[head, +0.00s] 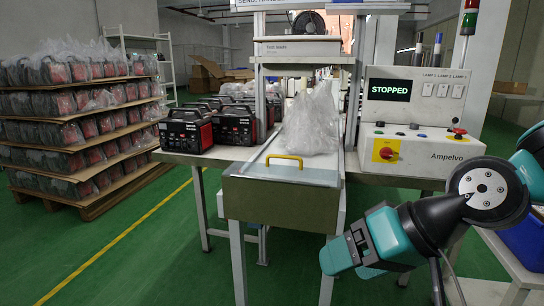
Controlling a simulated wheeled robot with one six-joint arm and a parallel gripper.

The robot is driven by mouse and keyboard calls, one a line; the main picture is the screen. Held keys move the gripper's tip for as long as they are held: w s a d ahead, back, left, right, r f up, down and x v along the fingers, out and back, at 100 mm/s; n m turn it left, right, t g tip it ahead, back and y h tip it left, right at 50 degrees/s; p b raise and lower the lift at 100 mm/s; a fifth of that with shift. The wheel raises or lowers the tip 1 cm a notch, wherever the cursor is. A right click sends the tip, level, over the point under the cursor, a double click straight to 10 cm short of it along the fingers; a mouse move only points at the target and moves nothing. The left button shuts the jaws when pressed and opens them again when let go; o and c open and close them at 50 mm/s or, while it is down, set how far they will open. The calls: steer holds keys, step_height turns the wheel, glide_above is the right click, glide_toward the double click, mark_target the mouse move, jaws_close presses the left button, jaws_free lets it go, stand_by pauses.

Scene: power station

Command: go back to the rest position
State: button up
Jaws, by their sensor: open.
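My teal and dark grey arm comes in from the right edge and is folded in front of the workstation. Its wrist end hangs low, in front of and to the right of the conveyor's near end. My gripper (356,241) shows as a small dark shape at the wrist. It is open, and I see nothing held in it. Its fingertips are hard to make out at this angle.
A conveyor table (275,205) with a yellow handle (284,160) carries a clear plastic bag (312,122). Black and red power stations (186,130) stand on its left. A control box (412,125) reads STOPPED. Loaded pallet shelves (75,150) stand left; the green floor between is clear.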

steer(key=s+d+n+g+h, duration=0.4)
steer(key=s, duration=0.6)
step_height(320, 180, up, 21)
steer(key=p, duration=2)
steer(key=shift+p, duration=0.35)
